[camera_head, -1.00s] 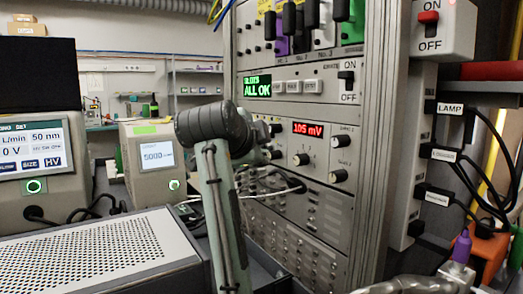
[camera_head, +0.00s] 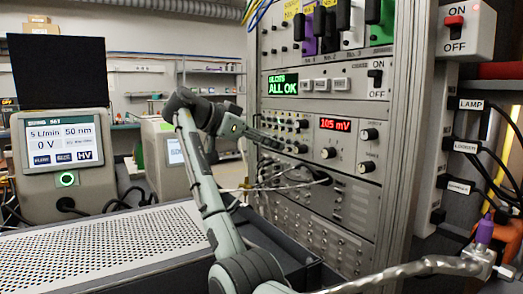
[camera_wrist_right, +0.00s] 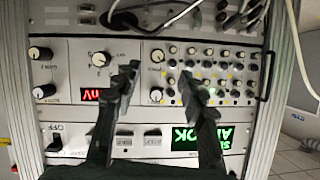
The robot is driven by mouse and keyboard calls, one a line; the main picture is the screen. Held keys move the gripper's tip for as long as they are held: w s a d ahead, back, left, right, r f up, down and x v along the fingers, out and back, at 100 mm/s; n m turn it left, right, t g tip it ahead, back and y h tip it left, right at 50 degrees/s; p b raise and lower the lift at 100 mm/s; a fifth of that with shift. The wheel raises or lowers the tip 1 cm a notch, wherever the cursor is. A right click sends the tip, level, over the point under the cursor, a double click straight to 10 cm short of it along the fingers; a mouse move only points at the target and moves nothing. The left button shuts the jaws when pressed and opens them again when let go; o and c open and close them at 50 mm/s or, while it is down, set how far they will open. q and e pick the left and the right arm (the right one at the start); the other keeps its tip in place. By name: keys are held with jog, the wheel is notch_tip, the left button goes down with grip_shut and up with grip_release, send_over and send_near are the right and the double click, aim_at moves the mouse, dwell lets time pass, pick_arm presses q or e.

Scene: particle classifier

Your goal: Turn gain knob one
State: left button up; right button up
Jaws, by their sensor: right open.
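Two black knobs sit one above the other to the right of the red "105 mV" display (camera_head: 335,124). The upper knob (camera_head: 369,134) appears to be gain knob one, but its label is too small to read surely. In the upside-down wrist view, this knob (camera_wrist_right: 45,91) is at the left, below the other knob (camera_wrist_right: 40,53). My right gripper (camera_wrist_right: 159,70) is open and empty, its fingers over the panel between the display and the small-knob cluster. In the head view, my right gripper (camera_head: 278,140) is left of the display, apart from the upper knob. My left gripper is out of view.
Cables (camera_head: 290,178) loop out of the rack below the display. Another knob (camera_head: 328,153) sits under the display. A perforated-top box (camera_head: 90,245) is at lower left. A braided metal hose (camera_head: 410,268) crosses the lower right.

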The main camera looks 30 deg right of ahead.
aim_at(296, 149)
jog(key=p+x, duration=0.1)
jog(key=x, duration=0.6)
jog(key=shift+s+d, duration=0.1)
jog(key=shift+d, duration=0.35)
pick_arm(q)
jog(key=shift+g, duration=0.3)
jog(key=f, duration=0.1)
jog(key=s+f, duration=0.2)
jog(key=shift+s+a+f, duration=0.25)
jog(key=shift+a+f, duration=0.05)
pick_arm(e)
jog(key=shift+c, duration=0.5)
grip_shut()
